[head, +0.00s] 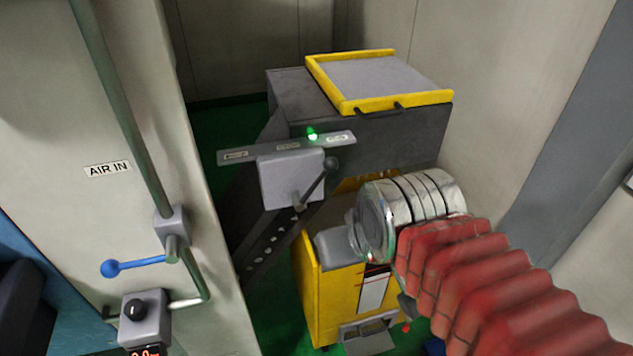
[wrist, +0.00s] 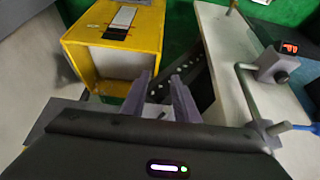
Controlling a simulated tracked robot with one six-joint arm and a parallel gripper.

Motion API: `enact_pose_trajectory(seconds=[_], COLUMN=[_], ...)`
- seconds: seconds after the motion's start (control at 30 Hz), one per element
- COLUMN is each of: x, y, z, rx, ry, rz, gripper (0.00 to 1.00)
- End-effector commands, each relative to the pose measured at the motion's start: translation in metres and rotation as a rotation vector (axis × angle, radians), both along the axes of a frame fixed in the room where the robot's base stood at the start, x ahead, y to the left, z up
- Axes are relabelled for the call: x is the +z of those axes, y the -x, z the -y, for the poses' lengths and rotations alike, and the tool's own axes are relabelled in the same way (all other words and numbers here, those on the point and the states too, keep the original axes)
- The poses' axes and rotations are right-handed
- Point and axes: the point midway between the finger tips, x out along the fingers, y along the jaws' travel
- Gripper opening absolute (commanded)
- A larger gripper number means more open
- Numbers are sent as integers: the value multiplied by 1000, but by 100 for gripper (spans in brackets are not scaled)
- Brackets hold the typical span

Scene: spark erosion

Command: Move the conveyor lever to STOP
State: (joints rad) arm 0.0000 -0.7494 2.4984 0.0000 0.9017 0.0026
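The conveyor lever (head: 316,184) is a dark rod with a black knob, mounted on a grey box (head: 286,177). It leans up and to the right, its knob below the right end of a label strip (head: 262,149). The strip carries several small labels, too small to read, and a lit green lamp (head: 312,134) right of its middle. My gripper (wrist: 162,77) shows in the wrist view with its two fingers apart and nothing between them. In the head view my silver wrist is right of the lever and apart from it; the fingers are hidden there. I cannot make out the lever in the wrist view.
A dark perforated conveyor (head: 268,245) slopes below the lever box. A yellow cart (head: 318,290) stands under a dark bin with a yellow-framed lid (head: 375,78). At left, a wall panel carries a pipe, a blue-handled valve (head: 135,265) and a knob box (head: 144,315).

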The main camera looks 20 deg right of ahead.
Motion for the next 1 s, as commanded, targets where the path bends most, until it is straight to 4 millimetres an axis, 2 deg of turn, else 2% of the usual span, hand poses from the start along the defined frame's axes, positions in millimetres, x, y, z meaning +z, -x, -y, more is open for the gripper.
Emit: enact_pose_trajectory(seconds=[0.17,0.27,0.6,1.0], x=[10,23,80,125], y=[-8,-18,-75,-145], z=[-1,-3,-1,1], rx=[-59,-141,-575,-1129], ry=[-30,-71,-252,-398], rz=[-19,-43,-166,-293], gripper=[28,28,28,28])
